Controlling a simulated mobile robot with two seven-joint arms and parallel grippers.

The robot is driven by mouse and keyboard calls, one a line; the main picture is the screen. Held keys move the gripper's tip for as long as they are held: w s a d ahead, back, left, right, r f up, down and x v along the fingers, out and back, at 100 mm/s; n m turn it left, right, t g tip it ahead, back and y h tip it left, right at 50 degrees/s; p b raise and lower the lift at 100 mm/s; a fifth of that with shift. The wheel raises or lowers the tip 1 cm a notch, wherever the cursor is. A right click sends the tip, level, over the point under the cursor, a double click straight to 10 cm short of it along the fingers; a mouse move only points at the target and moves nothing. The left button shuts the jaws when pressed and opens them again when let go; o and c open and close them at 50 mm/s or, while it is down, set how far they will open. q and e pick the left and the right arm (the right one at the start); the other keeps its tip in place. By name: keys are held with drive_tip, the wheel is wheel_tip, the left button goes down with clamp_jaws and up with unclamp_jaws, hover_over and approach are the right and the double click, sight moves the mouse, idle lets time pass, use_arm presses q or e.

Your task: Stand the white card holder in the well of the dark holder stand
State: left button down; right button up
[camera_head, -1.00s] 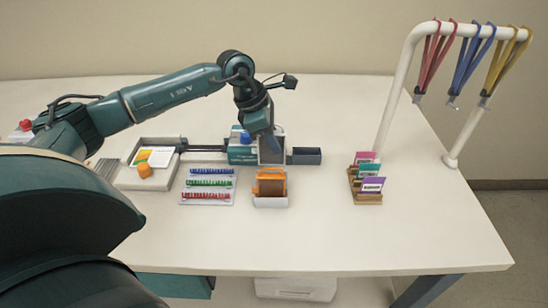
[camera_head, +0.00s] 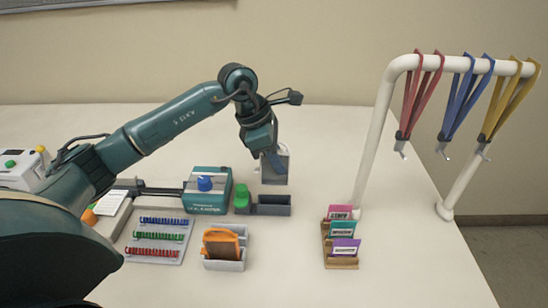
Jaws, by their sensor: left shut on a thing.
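The white card holder (camera_head: 281,174) is an upright, pale, flat piece hanging from my left gripper (camera_head: 272,155). The gripper points down and is shut on the holder's upper part, hiding some of it. The dark holder stand (camera_head: 281,211) is a low dark grey box on the table, with its open well facing up. The card holder's lower edge shows just above the back of the stand's well in the picture. I cannot tell whether it touches the stand. My right gripper is not in view.
A teal machine with a blue knob (camera_head: 206,187) and a green block (camera_head: 241,199) stand left of the dark stand. In front are an orange piece in a white tray (camera_head: 225,265) and a rack of clips (camera_head: 157,253). Right are a card rack (camera_head: 340,260) and a lanyard rail (camera_head: 373,150).

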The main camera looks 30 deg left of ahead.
sight(277, 183)
use_arm(q)
drive_tip(key=shift+s+f, duration=0.1)
drive_tip(key=shift+f, duration=0.15)
drive_tip(key=shift+f+b, duration=1.4)
drive_tip(key=shift+f, duration=0.75)
drive_tip(key=shift+f+b, duration=0.7)
drive_tip(key=shift+f, duration=0.4)
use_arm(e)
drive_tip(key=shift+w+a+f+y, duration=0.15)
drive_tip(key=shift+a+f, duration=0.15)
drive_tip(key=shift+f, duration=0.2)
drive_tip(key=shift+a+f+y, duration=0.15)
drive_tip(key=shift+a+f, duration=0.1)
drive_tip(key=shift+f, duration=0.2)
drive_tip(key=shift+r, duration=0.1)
use_arm(q)
drive_tip(key=c, duration=1.3)
unclamp_jaws()
